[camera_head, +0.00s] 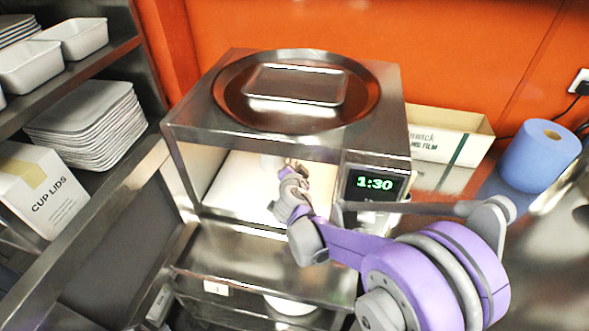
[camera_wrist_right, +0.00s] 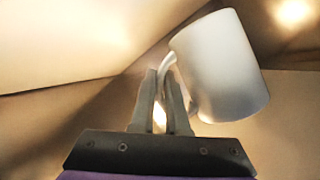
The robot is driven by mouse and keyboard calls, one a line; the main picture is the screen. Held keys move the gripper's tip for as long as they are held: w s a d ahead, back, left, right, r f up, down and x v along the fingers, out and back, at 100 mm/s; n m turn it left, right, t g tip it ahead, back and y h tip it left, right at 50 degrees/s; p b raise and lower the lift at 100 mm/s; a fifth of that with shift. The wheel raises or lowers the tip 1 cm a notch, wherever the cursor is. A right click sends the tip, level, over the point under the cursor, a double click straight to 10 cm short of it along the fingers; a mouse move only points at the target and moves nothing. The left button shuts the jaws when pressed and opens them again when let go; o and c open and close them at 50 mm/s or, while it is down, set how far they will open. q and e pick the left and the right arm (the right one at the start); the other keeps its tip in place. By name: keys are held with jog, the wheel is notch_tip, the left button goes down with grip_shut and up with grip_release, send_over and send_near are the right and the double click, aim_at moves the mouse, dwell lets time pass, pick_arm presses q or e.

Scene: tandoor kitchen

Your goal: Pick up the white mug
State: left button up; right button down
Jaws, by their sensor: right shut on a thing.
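The white mug (camera_wrist_right: 222,66) is inside the lit microwave, and its handle is toward my gripper in the right wrist view. My right gripper (camera_wrist_right: 166,82) is shut on the mug's handle, with the mug body to the right of the fingers. In the head view my right arm reaches into the microwave's open front, and the gripper (camera_head: 291,164) is small there. Only a pale bit of the mug (camera_head: 269,161) shows beyond it. I cannot tell whether the mug touches the microwave floor. My left gripper is not in view.
The steel microwave (camera_head: 187,121) closely surrounds the gripper with its walls and ceiling. A round tray (camera_head: 232,100) with a small rectangular tray (camera_head: 297,84) sits on top. A film box (camera_head: 447,136) and blue roll (camera_head: 540,160) stand right. Shelves with stacked trays (camera_head: 90,122) stand left.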

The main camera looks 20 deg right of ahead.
notch_tip(320, 180, up, 2)
jog(key=shift+r, duration=0.1)
jog(key=shift+s+a, duration=0.2)
jog(key=shift+s, duration=0.05)
jog(key=s+a, duration=1.1)
jog(key=s, duration=0.4)
jog(key=shift+a, duration=0.15)
dwell(0.5)
